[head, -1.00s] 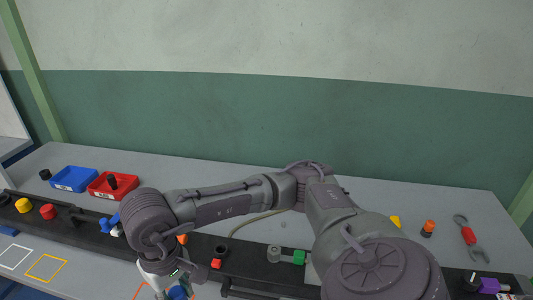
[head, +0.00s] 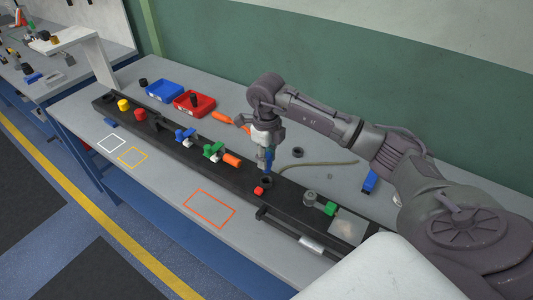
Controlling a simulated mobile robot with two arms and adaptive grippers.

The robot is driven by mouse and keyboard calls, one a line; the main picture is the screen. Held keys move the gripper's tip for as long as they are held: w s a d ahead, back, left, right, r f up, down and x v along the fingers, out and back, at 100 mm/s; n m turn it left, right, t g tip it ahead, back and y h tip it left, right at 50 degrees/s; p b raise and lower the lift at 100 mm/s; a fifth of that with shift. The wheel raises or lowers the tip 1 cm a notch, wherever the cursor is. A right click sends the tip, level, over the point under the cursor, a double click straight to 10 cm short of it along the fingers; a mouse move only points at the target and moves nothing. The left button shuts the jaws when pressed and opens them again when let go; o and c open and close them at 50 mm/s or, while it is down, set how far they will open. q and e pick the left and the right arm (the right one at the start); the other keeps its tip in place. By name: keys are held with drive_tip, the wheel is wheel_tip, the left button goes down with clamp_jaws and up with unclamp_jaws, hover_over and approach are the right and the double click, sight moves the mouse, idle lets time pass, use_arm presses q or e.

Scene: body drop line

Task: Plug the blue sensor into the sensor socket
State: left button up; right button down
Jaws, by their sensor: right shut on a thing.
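My right gripper (head: 266,158) points down over the black board and is shut on a blue part, which I take as the blue sensor (head: 269,155). The gripper partly hides the sensor, which looks upright. Its lower end is just above or at a round black socket (head: 265,182) on the board, beside a small red block (head: 259,191). I cannot tell whether the sensor's tip touches the socket or is inside it. My left gripper is not in view.
The long black board (head: 228,177) carries blue- and green-handled valves (head: 186,136) (head: 213,152). Blue (head: 164,91) and red (head: 194,103) trays stand behind it. A black ring (head: 298,152), a cable (head: 325,163) and another blue part (head: 370,182) lie behind. The front table strip with outlined squares is clear.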

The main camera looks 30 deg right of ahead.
sight(266, 172)
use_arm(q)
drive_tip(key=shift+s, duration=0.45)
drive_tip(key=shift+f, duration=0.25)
use_arm(e)
drive_tip(key=shift+w, duration=0.1)
drive_tip(key=shift+f+b, duration=1.55)
drive_tip(key=shift+f, duration=0.1)
use_arm(q)
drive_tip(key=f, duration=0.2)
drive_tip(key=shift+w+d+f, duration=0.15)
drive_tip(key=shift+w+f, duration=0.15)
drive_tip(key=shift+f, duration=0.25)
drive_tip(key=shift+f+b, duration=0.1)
drive_tip(key=shift+b, duration=0.2)
use_arm(e)
drive_tip(key=shift+f, duration=0.1)
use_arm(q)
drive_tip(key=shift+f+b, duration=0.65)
use_arm(e)
drive_tip(key=shift+f, duration=0.8)
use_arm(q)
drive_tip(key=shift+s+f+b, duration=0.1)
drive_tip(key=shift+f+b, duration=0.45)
use_arm(e)
drive_tip(key=shift+f, duration=0.65)
